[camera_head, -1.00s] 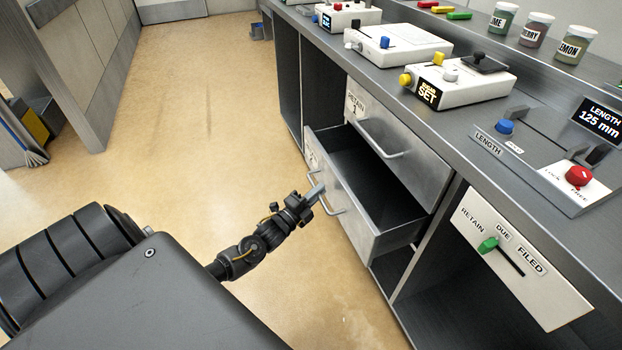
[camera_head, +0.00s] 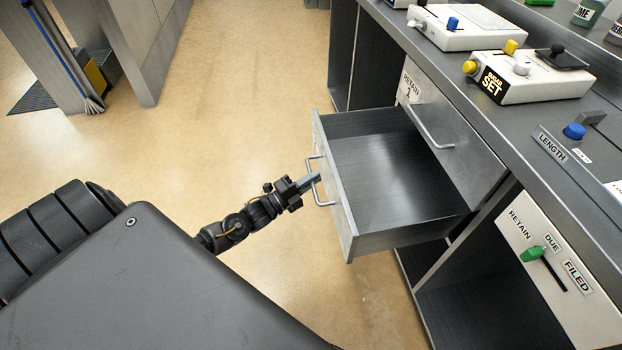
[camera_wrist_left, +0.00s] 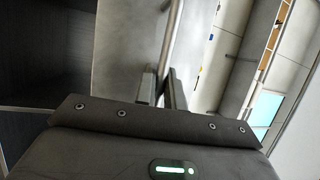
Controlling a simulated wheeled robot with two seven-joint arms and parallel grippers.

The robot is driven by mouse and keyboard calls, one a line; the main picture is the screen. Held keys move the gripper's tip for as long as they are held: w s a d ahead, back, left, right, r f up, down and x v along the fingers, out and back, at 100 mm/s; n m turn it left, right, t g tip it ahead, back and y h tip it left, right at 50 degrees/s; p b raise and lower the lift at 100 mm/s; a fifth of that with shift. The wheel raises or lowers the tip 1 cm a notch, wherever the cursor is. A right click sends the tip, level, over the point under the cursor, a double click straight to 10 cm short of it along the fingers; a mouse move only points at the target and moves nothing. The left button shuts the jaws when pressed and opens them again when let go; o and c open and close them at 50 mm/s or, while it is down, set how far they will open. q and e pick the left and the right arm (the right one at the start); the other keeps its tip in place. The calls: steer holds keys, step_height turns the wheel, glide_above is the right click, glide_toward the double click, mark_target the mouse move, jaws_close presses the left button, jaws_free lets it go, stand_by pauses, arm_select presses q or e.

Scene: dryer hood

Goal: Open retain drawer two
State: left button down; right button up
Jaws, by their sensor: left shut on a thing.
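The lower drawer (camera_head: 398,182) is pulled well out of the grey counter, and its empty metal inside shows. Its front faces left and carries a bar handle (camera_head: 318,200). My left gripper (camera_head: 312,180) is shut on this handle. In the left wrist view the fingers (camera_wrist_left: 160,88) close around the handle bar (camera_wrist_left: 171,45). The upper drawer (camera_head: 455,140), with a label starting "RETAIN", is shut above it. The lower drawer's own label is not readable. My right gripper is not in view.
The countertop holds a white "SET" device (camera_head: 530,78) and another white device (camera_head: 463,25). A panel with a green slider (camera_head: 531,254) is on the counter front at right. The floor (camera_head: 235,90) left of the drawer is clear. A broom (camera_head: 60,45) stands at far left.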

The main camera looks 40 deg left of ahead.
arm_select(q)
steer(key=c, duration=1.5)
jaws_free()
steer(key=shift+s, duration=0.1)
steer(key=v, duration=1)
steer(key=shift+s+a+f, duration=0.15)
steer(key=shift+s+a, duration=0.05)
steer(key=shift+s, duration=0.05)
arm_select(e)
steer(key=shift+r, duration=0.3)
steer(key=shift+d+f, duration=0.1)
